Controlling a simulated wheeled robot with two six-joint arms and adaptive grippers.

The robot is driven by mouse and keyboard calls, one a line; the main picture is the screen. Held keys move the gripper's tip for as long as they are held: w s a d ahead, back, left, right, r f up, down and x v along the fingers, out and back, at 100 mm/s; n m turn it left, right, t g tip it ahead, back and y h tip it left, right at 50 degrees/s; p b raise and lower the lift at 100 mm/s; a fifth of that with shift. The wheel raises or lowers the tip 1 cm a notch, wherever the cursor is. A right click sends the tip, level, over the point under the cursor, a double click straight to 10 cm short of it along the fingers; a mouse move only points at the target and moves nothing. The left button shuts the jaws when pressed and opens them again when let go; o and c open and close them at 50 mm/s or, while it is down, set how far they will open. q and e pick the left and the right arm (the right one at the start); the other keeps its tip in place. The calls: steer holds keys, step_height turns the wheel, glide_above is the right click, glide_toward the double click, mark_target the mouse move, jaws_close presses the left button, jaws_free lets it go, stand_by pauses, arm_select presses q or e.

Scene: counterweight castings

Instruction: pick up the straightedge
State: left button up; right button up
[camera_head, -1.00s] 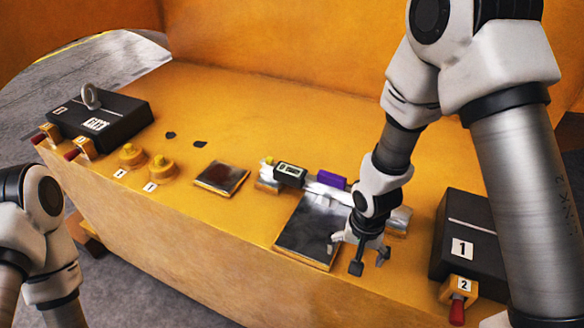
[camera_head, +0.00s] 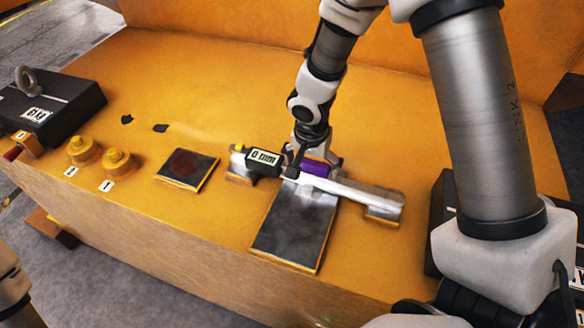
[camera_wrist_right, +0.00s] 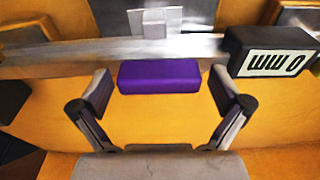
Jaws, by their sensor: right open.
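The straightedge (camera_head: 365,198) is a long silvery bar with a purple grip block (camera_head: 315,168) and a black "0 mm" display. It lies across a dark plate (camera_head: 295,222), its ends over small pads. My right gripper (camera_head: 312,152) is at the far side of the purple grip, partly hidden by it. In the right wrist view my right gripper (camera_wrist_right: 158,92) is open, with one finger on each side of the purple grip (camera_wrist_right: 158,76) and gaps showing. The bar (camera_wrist_right: 90,58) runs beyond the fingertips. My left gripper is out of view; only part of its arm shows.
A square dark plate (camera_head: 187,169) and two yellow knobs (camera_head: 118,163) stand to the left. A black box with a ring (camera_head: 60,105) is farther left. Another black box is partly hidden behind my right arm. The orange surface behind the bar is mostly clear.

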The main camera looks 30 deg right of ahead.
steer(key=shift+s+a+r, duration=0.15)
steer(key=shift+s, duration=0.1)
steer(key=c, duration=1.6)
steer(key=shift+w+r, duration=0.1)
